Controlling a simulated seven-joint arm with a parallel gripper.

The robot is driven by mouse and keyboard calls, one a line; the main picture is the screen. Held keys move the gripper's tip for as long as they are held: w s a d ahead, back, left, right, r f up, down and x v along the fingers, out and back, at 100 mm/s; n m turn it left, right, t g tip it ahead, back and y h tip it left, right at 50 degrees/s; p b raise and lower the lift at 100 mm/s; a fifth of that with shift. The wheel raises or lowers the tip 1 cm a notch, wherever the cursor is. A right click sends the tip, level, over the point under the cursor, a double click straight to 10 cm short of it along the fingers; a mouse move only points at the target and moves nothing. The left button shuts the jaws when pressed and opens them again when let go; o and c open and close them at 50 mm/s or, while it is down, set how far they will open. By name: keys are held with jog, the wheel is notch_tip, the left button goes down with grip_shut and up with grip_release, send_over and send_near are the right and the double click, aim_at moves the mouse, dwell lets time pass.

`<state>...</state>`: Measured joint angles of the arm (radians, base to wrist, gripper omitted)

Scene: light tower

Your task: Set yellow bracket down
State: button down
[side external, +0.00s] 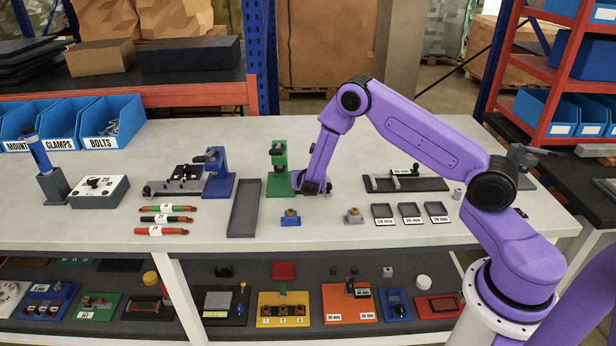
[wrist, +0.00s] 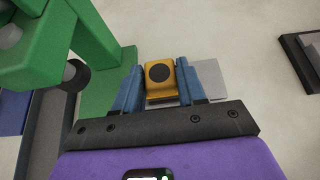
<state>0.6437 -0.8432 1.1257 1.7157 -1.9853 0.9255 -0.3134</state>
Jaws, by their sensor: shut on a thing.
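The yellow bracket (wrist: 161,92) sits between the two blue fingertips of my gripper (wrist: 158,74) in the wrist view. It has a dark round spot on its face. My gripper is shut on it, with a finger on each side. In the side external view my gripper (side external: 312,188) is low over the table, just right of the green stand (side external: 277,170). I cannot make out the bracket there. Whether it touches the surface below is unclear. A flat grey piece (wrist: 212,82) lies beside and partly behind the right finger in the wrist view.
The green stand (wrist: 97,68) is close on the left in the wrist view. A long grey tray (side external: 244,208), a small blue fixture (side external: 290,221) and a grey fixture (side external: 353,217) stand nearby. Small labelled trays (side external: 410,213) lie right. The table's front strip is clear.

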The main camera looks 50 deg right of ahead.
jog(key=shift+f, duration=0.15)
jog(key=c, duration=0.6)
grip_release()
jog(key=shift+c, duration=0.2)
jog(key=v, duration=1.7)
jog(key=s+a+r+m+g, duration=0.1)
jog(key=s+r+m+g, duration=0.2)
jog(key=s+r+m, duration=0.4)
jog(key=s, duration=0.4)
jog(key=shift+s+a+y, duration=0.15)
jog(key=shift+a+y, duration=0.25)
jog(key=shift+o, duration=0.8)
jog(key=s+a+r+m+g+y, duration=0.2)
jog(key=s+a+m+y, duration=0.1)
jog(key=s, duration=0.8)
jog(key=s+a+r+m+g+y, duration=0.2)
jog(key=s+m+g+y, duration=0.1)
jog(key=s, duration=0.8)
jog(key=shift+a+r+m+y, duration=0.2)
jog(key=shift+a+m+y, duration=0.2)
jog(key=shift+m+y, duration=0.5)
